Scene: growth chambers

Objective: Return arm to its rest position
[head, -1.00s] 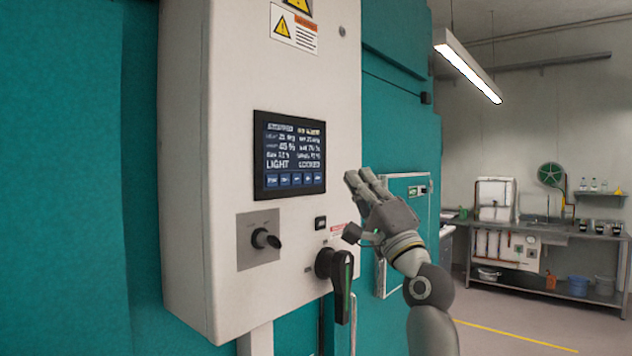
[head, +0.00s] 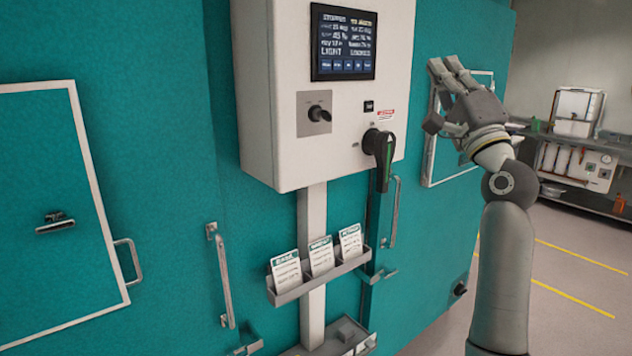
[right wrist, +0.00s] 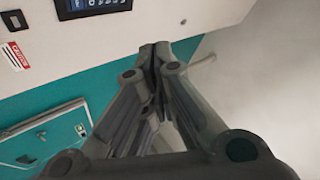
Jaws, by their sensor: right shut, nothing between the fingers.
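My right gripper (head: 449,70) is raised at the right in the head view, to the right of the white control box (head: 265,100). It is shut and holds nothing. In the right wrist view its fingers (right wrist: 156,50) meet at the tips, with nothing between them. My right arm comes up from the lower right below it. The gripper appears apart from the box and its black rotary handle (head: 381,150). My left gripper does not show in any view.
The box carries a screen (head: 343,42) and a selector knob (head: 319,114). Below it a card holder (head: 320,275) holds three cards. Teal chamber walls with door handles (head: 222,275) stand around. A steel bench (head: 575,190) is at the far right, with open floor before it.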

